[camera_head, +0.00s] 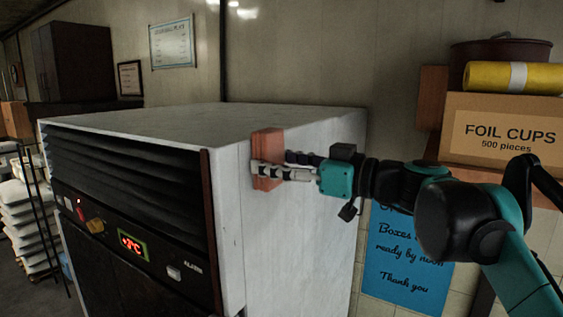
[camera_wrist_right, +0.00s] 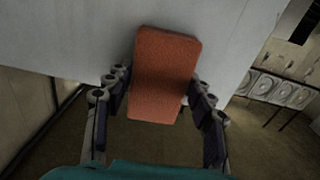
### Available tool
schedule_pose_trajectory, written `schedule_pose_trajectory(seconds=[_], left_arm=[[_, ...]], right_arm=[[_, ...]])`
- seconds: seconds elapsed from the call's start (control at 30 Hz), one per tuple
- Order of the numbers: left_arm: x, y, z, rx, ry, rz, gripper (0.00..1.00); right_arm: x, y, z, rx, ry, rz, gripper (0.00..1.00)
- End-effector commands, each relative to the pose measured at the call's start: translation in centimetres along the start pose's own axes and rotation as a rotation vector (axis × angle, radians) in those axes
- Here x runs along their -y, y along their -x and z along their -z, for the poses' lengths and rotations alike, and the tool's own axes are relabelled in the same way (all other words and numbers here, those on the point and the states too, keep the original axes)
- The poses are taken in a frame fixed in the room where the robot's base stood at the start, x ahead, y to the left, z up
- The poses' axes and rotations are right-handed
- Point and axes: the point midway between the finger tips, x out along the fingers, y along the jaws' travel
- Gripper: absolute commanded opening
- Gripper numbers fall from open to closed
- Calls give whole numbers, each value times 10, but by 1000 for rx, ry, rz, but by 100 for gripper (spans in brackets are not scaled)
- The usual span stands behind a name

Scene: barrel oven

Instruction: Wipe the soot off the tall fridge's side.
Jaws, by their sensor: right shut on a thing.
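The tall fridge (camera_head: 290,225) stands in the middle of the head view, with its white side facing right and its dark louvred front facing left. My right gripper (camera_head: 270,172) is shut on an orange-red sponge (camera_head: 268,145), held against or very close to the fridge's side, near its front edge. In the right wrist view the sponge (camera_wrist_right: 165,75) sits between the two fingers, with the pale fridge side (camera_wrist_right: 70,40) behind it. I see no clear soot on the visible side; the sponge and arm hide part of it. My left gripper is not in view.
A box of foil cups (camera_head: 505,130) with a yellow roll (camera_head: 513,77) and a dark pot (camera_head: 500,50) stands on a shelf at the right. A blue notice (camera_head: 405,260) is behind my right arm. White sacks (camera_head: 35,215) are stacked at the left.

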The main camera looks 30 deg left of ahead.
Motion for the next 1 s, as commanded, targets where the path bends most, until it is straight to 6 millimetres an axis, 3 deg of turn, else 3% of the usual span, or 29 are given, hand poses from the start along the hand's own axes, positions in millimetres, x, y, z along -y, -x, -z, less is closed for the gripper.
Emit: schedule_pose_trajectory(seconds=[0.3, 1.0], left_arm=[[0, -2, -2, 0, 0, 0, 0], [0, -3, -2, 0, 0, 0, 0]], right_arm=[[27, 0, 1, 0, 0, 2, 31], [63, -1, 2, 0, 0, 1, 31]])
